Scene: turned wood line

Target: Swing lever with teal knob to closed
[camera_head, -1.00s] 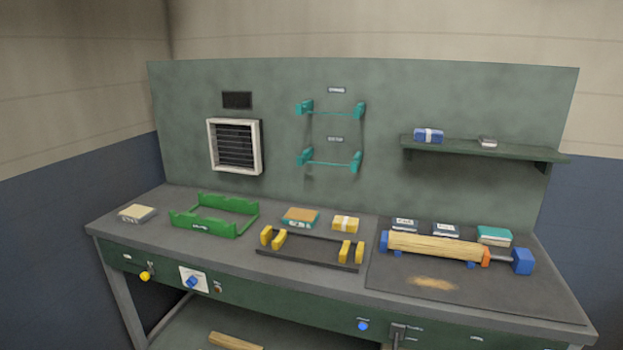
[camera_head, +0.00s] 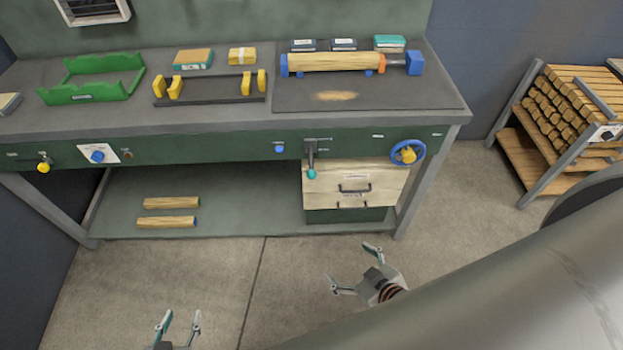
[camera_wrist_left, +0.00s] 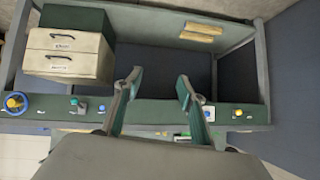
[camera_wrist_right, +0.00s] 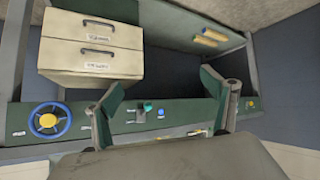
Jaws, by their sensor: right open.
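The lever with the teal knob (camera_head: 311,160) is on the bench's green front panel, above the drawer unit. Its grey arm hangs down, with the teal knob at the lower end. The lever also shows in the right wrist view (camera_wrist_right: 143,110) and in the left wrist view (camera_wrist_left: 79,106). My right gripper (camera_head: 351,268) is open and empty, below and in front of the drawers, apart from the lever. My left gripper (camera_head: 178,322) is open and empty at the lower left, over the floor, well away from the lever.
A blue handwheel (camera_head: 407,153) is right of the lever, and a blue button (camera_head: 280,149) is left of it. The drawer unit (camera_head: 355,184) stands below. Wood pieces (camera_head: 168,221) lie on the lower shelf. A rack of wood (camera_head: 572,110) stands at right. The floor in front is clear.

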